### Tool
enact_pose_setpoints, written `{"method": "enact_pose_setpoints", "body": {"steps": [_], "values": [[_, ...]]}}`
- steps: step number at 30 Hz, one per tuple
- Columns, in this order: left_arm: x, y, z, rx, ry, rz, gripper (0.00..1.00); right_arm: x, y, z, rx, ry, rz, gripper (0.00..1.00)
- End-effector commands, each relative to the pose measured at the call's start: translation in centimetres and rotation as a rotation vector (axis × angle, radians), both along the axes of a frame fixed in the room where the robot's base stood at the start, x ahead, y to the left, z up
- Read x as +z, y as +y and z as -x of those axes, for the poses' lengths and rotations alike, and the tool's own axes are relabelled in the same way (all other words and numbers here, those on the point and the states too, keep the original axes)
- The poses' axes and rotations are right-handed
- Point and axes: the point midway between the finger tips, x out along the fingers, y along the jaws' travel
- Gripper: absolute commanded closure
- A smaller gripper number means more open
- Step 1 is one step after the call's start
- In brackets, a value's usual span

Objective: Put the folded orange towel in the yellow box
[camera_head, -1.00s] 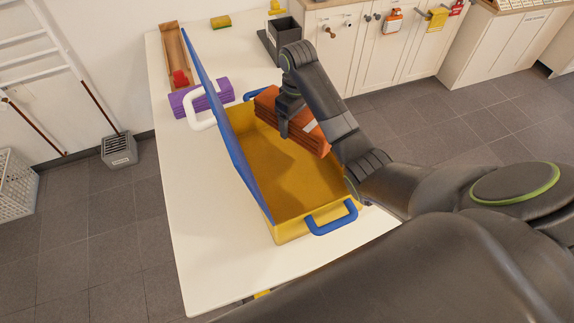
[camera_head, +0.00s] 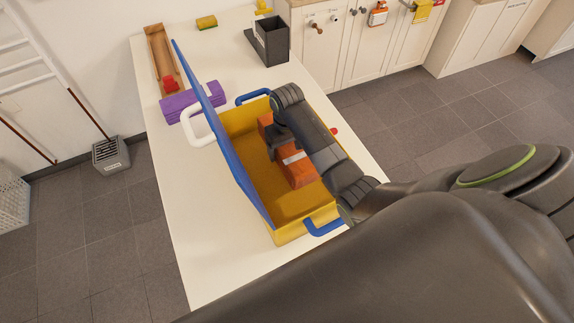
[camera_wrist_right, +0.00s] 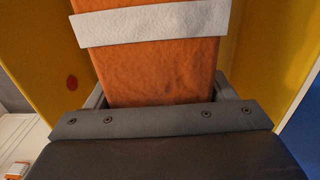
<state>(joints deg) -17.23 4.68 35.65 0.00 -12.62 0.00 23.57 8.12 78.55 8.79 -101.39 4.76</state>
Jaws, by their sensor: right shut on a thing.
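The folded orange towel (camera_head: 298,168) with a white band is inside the yellow box (camera_head: 285,232), lengthwise along the right part of its interior. Whether it touches the box floor I cannot tell. My right gripper (camera_head: 278,145) is shut on the towel, and my arm hides part of it. In the right wrist view the towel (camera_wrist_right: 160,70) fills the middle, with yellow box walls (camera_wrist_right: 42,45) on both sides. The box's blue lid (camera_head: 215,130) stands open on the left. My left gripper is not in view.
A purple folded towel (camera_head: 193,102) lies left of the lid, beside the lid's white handle (camera_head: 198,128). A dark holder (camera_head: 270,42), a yellow-green sponge (camera_head: 206,22) and a brown tray (camera_head: 160,60) stand farther back. The table (camera_head: 195,220) is clear at left front.

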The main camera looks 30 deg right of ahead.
Motion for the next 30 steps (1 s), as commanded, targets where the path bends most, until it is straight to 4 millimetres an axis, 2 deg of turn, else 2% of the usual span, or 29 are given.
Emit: {"method": "enact_pose_setpoints", "body": {"steps": [6, 14, 21, 25, 30], "values": [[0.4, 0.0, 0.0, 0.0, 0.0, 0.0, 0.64, -3.7, 0.0, 0.2, -0.004, 0.006, 0.0, 0.52], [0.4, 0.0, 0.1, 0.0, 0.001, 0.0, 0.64, -5.9, 0.0, 0.1, -0.002, 0.003, 0.0, 0.52], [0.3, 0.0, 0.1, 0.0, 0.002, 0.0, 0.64, -8.8, 0.0, 0.1, -0.001, 0.003, 0.0, 0.52], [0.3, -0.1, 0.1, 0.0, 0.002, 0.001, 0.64, -9.5, 0.0, 0.1, -0.001, 0.001, 0.0, 0.52], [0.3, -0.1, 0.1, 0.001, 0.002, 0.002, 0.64, -9.6, 0.0, 0.1, -0.001, 0.001, 0.0, 0.52]]}}
